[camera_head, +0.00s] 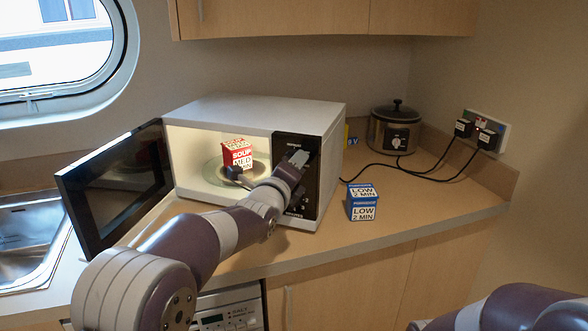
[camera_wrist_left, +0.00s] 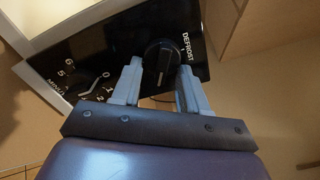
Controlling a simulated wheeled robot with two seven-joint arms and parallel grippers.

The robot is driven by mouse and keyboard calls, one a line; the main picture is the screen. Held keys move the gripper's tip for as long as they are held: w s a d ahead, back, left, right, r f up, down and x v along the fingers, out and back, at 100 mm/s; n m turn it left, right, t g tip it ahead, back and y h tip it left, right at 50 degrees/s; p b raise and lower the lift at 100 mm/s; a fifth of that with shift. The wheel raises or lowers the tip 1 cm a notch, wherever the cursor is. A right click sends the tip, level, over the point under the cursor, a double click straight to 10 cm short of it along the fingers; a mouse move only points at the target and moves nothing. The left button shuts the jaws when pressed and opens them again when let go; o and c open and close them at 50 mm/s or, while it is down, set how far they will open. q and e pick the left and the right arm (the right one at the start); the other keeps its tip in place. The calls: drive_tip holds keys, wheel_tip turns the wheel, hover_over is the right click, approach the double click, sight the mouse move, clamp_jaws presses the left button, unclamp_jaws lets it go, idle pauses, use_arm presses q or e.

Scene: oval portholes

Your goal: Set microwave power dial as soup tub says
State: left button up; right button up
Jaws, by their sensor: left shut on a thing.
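The white microwave (camera_head: 250,108) stands with its door open to the left. The red soup tub (camera_head: 238,153) sits on the plate inside; its label reads "SOUP MED" and a minutes figure that my arm partly hides. My left gripper (camera_head: 300,158) is at the upper part of the black control panel (camera_head: 312,198). In the left wrist view my left gripper (camera_wrist_left: 159,70) has its fingers on both sides of the black dial (camera_wrist_left: 162,60), shut on it. "DEFROST" is printed beside this dial. Its other marks are hidden, so its setting is unclear. My right gripper is out of view.
A lower dial's scale (camera_wrist_left: 85,85) shows numbers on the panel. A blue tub (camera_head: 362,203) reading "LOW 2 MIN" stands right of the microwave. Behind are a slow cooker (camera_head: 394,130) and plugged cables (camera_head: 478,132). The open door (camera_head: 115,180) and sink (camera_head: 30,240) lie left.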

use_arm(q)
drive_tip(key=o, duration=1)
drive_tip(key=shift+o, duration=0.2)
drive_tip(key=b+v, duration=0.2)
drive_tip(key=v, duration=1)
drive_tip(key=shift+s, duration=0.3)
drive_tip(key=shift+a, duration=0.1)
